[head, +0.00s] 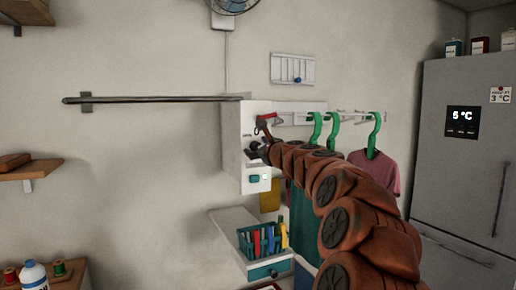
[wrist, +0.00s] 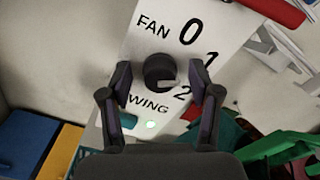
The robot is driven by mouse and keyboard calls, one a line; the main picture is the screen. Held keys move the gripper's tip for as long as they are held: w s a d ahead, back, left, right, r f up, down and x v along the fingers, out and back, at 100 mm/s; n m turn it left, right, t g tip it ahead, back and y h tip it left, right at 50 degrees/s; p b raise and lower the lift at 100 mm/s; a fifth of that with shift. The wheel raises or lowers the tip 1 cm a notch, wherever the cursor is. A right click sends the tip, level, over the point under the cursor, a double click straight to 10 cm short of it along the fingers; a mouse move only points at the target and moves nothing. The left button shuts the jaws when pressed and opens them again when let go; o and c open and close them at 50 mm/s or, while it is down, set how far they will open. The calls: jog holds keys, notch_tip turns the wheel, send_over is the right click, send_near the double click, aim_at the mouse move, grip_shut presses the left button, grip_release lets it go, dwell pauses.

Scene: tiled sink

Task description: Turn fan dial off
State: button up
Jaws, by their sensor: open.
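The fan dial (wrist: 158,68) is a round black knob on a white panel (wrist: 190,62) marked FAN, with 0, 1 and 2 to its right. A pale mark on the knob's lower right side seems to face the 2. My gripper (wrist: 160,79) is open, with one finger to each side of the dial; gaps show between fingers and knob. In the head view, the white control box (head: 233,125) hangs on the wall, and my gripper (head: 258,150) is at its front, the dial mostly hidden there.
A red-handled part (head: 266,121) sits just above my gripper. Green hangers (head: 375,135) are to the right, and a tray of tools (head: 262,240) is below. A fan (head: 233,6) is above.

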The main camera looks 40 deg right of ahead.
jog(key=shift+c, duration=0.3)
jog(key=c, duration=1.1)
jog(key=shift+n, duration=0.3)
jog(key=shift+a+n, duration=0.1)
jog(key=shift+n, duration=1)
jog(key=n, duration=0.1)
jog(key=n+b, duration=0.1)
jog(key=n, duration=0.1)
jog(key=shift+f+n, duration=0.25)
jog(key=shift+n, duration=0.05)
jog(key=n+b, duration=0.3)
jog(key=n, duration=0.2)
jog(key=shift+b, duration=0.3)
jog(key=shift+n, duration=0.4)
